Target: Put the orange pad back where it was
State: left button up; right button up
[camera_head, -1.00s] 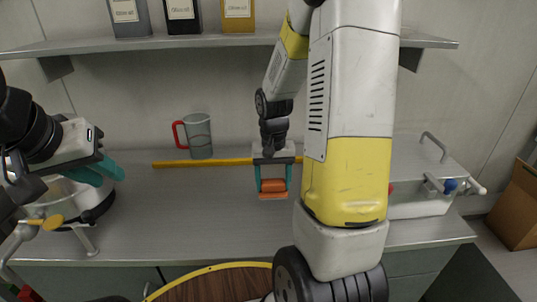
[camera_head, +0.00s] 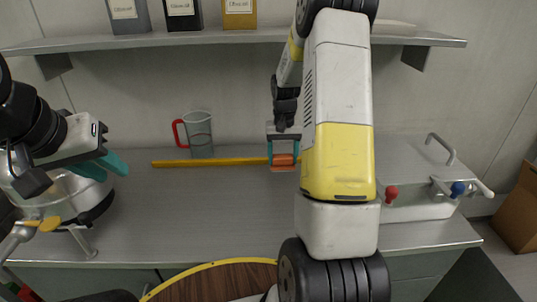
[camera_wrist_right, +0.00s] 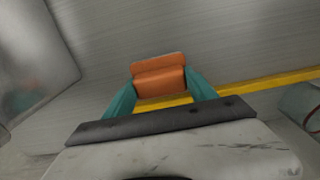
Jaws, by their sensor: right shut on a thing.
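The orange pad (camera_head: 284,161) is between the teal fingers of my right gripper (camera_head: 283,155), near the back of the grey counter. In the right wrist view the orange pad (camera_wrist_right: 158,76) sits between both fingertips of the right gripper (camera_wrist_right: 160,90), which is shut on it. The pad appears to be above the counter, close to the yellow strip; whether it touches anything underneath is unclear. My left gripper (camera_head: 112,165) is at the far left, over the counter near a clear bowl, with teal fingers; its opening is hard to judge.
A yellow strip (camera_head: 215,162) runs along the counter (camera_head: 200,215). A jug with a red handle (camera_head: 199,134) stands behind it. A grey box with red and blue knobs (camera_head: 410,165) is at the right. A shelf (camera_head: 220,39) with containers hangs above. A round wooden top (camera_head: 215,284) is in front.

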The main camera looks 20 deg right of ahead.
aim_at(283, 164)
jog(key=shift+w+d, duration=0.2)
jog(key=shift+w, duration=0.2)
jog(key=shift+f, duration=1.75)
jog(key=shift+f, duration=0.15)
jog(key=o, duration=1.3)
